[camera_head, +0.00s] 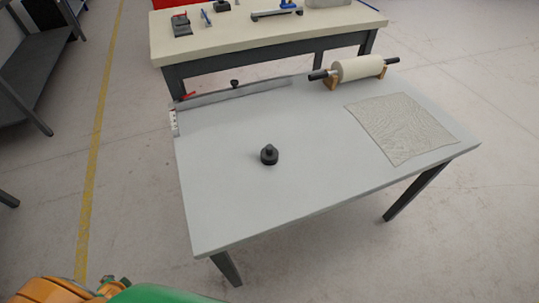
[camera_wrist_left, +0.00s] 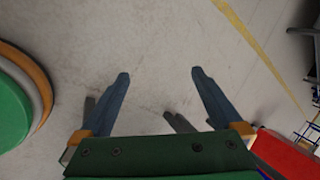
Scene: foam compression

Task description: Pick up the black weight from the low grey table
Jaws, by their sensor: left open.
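The black weight (camera_head: 269,155) stands upright on the low grey table (camera_head: 240,205), left of the table's middle. It is a short round body with a knob on top. In the left wrist view my left gripper (camera_wrist_left: 158,75) is open and empty, with bare concrete floor between and beyond its fingers. The weight does not show in that view. In the head view only green and orange parts of my arm show at the bottom left, away from the table. My right gripper is in neither view.
A rolling pin on wooden rests (camera_head: 358,69) stands at the table's back right. A wrinkled grey sheet (camera_head: 402,128) lies at the right. A long flat bar (camera_head: 235,92) lies along the back left edge. A cream-topped bench (camera_head: 240,42) stands behind. The tabletop around the weight is clear.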

